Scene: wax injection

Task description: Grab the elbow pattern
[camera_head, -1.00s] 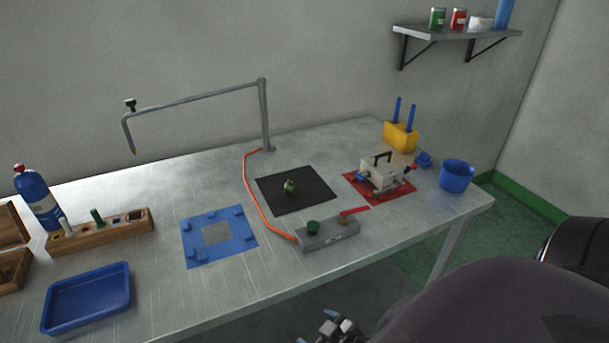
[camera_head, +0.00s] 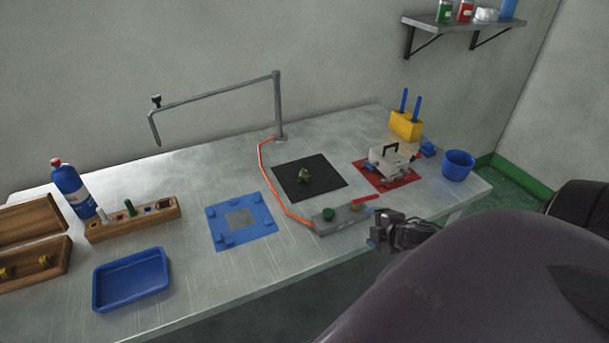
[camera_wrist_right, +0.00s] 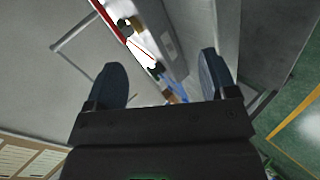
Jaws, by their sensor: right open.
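A small green piece (camera_head: 304,177), which looks like the elbow pattern, lies on the black mat (camera_head: 325,184) in the middle of the table; its exact shape is too small to tell. My right gripper (camera_head: 374,238) is by the table's front edge, to the right and in front of the mat, well apart from the piece. In the right wrist view its two dark blue fingers (camera_wrist_right: 160,78) stand wide apart with nothing held between them. My left gripper does not show.
A grey box with a green button (camera_head: 328,214) and red lever stands between my right gripper and the mat. An orange hose (camera_head: 268,185) runs beside the mat. A metal clamp device (camera_head: 388,160) sits on a red mat. A blue fixture plate (camera_head: 228,239) and blue tray (camera_head: 133,296) lie left.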

